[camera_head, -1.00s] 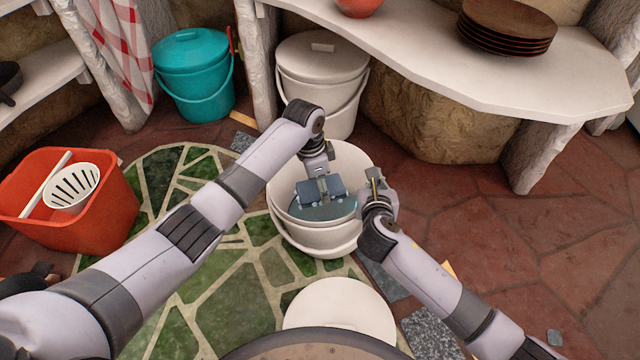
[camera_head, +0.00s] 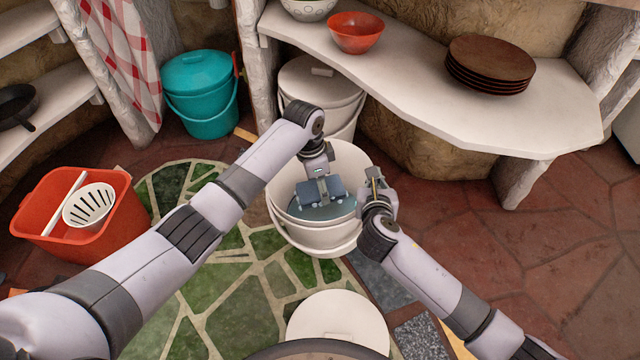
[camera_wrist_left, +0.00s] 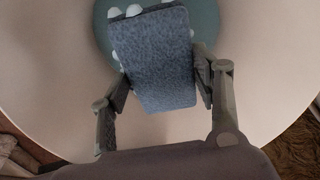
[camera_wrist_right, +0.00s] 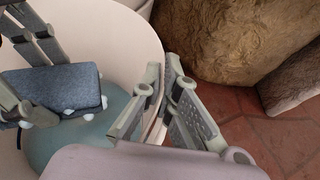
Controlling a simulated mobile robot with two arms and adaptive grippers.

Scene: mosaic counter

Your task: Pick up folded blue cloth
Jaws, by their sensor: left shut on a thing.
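The folded blue cloth (camera_head: 337,188) is inside the open white bucket (camera_head: 280,190), above or at the teal water (camera_head: 325,211). My left gripper (camera_head: 321,190) reaches down into the bucket and is shut on the cloth. In the left wrist view the cloth (camera_wrist_left: 157,62) sits between both fingers, with white suds at its far end. The right wrist view also shows the cloth (camera_wrist_right: 65,88) with suds along its lower edge. My right gripper (camera_wrist_right: 160,95) straddles the bucket's right rim, one finger inside and one outside. Whether it clamps the rim is unclear.
A round white lid (camera_head: 338,318) lies in front of the bucket. A lidded white bucket (camera_head: 322,85) and a teal bucket (camera_head: 198,95) stand behind. A red tub (camera_head: 85,215) stands left. A white counter (camera_head: 450,100) with bowls and plates overhangs behind right. Floor at right is clear.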

